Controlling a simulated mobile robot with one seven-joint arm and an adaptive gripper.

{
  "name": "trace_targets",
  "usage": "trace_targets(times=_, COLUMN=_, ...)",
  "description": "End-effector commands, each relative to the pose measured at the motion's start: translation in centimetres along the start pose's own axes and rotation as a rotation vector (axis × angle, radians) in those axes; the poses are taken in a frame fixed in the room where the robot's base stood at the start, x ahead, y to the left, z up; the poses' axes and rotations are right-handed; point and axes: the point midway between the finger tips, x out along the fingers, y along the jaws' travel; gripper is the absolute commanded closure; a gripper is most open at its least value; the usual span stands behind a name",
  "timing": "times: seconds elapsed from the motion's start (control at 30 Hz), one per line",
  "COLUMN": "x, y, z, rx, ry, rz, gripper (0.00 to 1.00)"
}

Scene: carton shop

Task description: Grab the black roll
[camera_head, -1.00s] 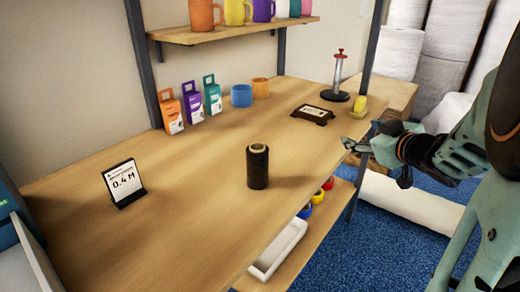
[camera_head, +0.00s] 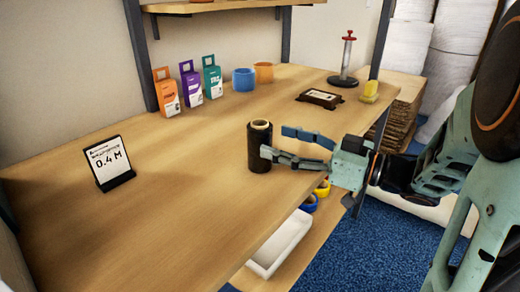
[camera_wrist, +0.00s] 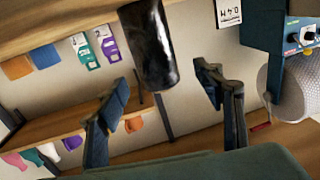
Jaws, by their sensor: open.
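The black roll (camera_head: 259,150) stands upright on the wooden table, near its front edge, with a tan core showing on top. My gripper (camera_head: 272,143) is at table height on the roll's right side, its fingers pointing left toward it. One fingertip overlaps the roll in the head view; I cannot tell if it touches. In the wrist view the black roll (camera_wrist: 149,45) hangs into the picture from the top, in line with the gap between the fingers. My gripper (camera_wrist: 165,90) is open there and nothing is clamped.
Several cartons (camera_head: 188,83) and two mugs (camera_head: 243,79) stand at the back. A white bin (camera_head: 280,244) sits below the table.

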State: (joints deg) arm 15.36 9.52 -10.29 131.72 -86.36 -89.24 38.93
Motion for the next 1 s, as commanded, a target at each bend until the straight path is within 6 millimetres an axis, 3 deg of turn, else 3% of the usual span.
trace_targets(times=0.5, x=5.8, y=0.3, z=0.2, rx=-0.001, ry=0.0, rz=0.001, gripper=0.38)
trace_targets(times=0.77, x=6.2, y=0.3, z=0.0, rx=0.0, ry=0.001, rz=0.003, gripper=0.38)
trace_targets(times=1.0, x=6.2, y=0.3, z=0.0, rx=0.0, ry=0.0, rz=0.003, gripper=0.62)
